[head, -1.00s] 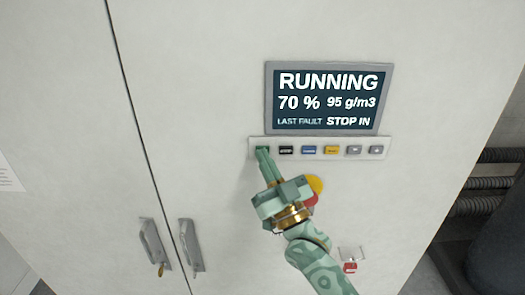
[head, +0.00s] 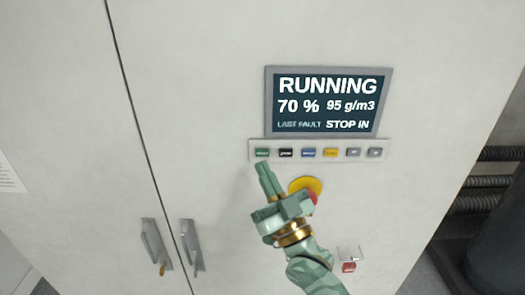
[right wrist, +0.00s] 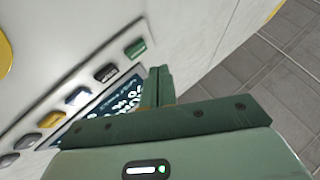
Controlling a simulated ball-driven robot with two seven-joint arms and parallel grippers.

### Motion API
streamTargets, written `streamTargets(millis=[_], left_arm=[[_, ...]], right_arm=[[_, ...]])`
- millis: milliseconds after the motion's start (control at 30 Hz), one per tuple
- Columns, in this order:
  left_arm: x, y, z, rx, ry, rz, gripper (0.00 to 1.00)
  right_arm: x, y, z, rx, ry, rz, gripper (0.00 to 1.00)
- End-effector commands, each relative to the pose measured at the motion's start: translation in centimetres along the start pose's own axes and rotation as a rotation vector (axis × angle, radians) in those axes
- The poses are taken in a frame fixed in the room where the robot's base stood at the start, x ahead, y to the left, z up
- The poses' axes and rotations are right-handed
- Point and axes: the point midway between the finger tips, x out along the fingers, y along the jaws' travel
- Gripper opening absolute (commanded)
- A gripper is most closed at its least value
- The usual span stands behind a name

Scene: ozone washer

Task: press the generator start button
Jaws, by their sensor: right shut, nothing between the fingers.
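The green button (head: 262,153) is at the left end of the button strip (head: 252,147) on the cabinet front, and it also shows in the right wrist view (right wrist: 136,48). I take it for the start button; its label is too small to read. The screen (head: 327,98) above reads RUNNING, 70 %, 95 g/m3, LAST FAULT STOP IN. My left gripper is not in view.
Black (head: 286,153), blue (head: 308,153), yellow (head: 331,153) and grey buttons sit right of the green one. A red button on a yellow disc (head: 304,184) is close behind my right gripper. Two door handles (head: 192,246) are at lower left. A red lock (head: 349,267) is at lower right.

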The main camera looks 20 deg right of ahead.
Motion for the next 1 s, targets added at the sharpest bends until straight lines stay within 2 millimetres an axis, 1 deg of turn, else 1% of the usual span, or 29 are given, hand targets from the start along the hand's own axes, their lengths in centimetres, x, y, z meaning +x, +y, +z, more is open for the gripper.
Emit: streamTargets(millis=[33,200,333,1000], left_arm=[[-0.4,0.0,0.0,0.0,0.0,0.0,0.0],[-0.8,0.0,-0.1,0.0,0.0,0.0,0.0],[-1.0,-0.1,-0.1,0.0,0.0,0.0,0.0],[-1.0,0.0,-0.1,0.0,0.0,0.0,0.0]], right_arm=[[-0.3,-0.3,-0.4,0.002,-0.001,0.001,0.0],[-1.5,-1.1,-1.2,0.0,-0.002,0.0,0.0],[-2.0,-1.5,-1.6,0.001,0.0,0.0,0.0],[-2.2,-1.6,-1.5,0.008,-0.005,-0.001,0.0]])
